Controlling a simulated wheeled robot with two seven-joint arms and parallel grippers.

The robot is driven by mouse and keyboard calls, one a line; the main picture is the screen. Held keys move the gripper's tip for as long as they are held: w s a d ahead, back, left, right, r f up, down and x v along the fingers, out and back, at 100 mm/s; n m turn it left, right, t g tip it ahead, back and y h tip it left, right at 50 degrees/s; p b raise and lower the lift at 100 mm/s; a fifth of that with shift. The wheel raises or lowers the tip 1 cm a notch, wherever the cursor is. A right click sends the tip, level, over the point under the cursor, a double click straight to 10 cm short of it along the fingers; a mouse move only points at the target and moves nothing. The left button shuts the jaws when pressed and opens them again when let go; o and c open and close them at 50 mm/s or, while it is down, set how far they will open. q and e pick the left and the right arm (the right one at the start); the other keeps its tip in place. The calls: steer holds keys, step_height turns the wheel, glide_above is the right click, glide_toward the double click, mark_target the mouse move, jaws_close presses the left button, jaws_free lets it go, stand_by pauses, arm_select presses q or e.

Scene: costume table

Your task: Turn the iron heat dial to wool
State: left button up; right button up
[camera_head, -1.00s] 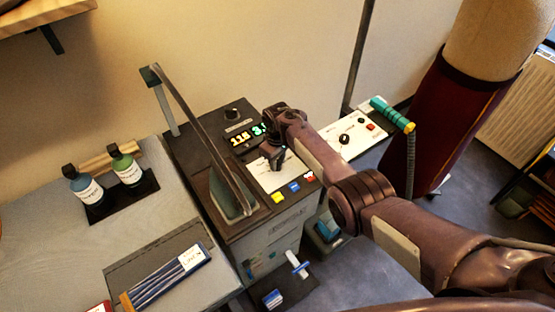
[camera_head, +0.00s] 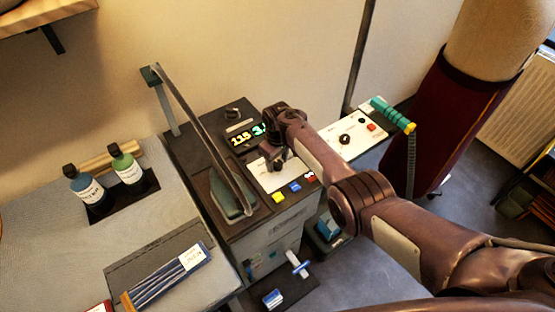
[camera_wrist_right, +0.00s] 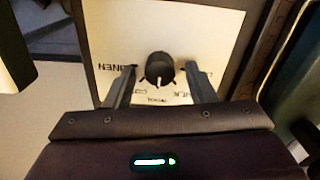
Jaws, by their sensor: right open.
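The iron heat dial (camera_wrist_right: 160,69) is a round black knob with a pale mark on its lower side in the right wrist view. It sits on a white panel (camera_wrist_right: 185,30) with fabric names printed around it. A word that looks like wool stands just below the knob, and linen is at the left. The exact setting is hard to read. My right gripper (camera_wrist_right: 161,78) is open, with one finger on each side of the knob and a visible gap on both sides. In the head view my right gripper (camera_head: 274,158) hides the dial. My left gripper is not in view.
A lit display (camera_head: 248,134) is behind the panel, and coloured buttons (camera_head: 294,187) line its front. An iron-like plate with a long arm (camera_head: 230,195) stands left. A second white panel (camera_head: 345,138) with a teal-handled tool (camera_head: 391,113) is right. Two bottles (camera_head: 125,165) stand on the left table.

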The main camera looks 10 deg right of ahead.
mark_target(278, 163)
steer(key=shift+r, duration=3.9)
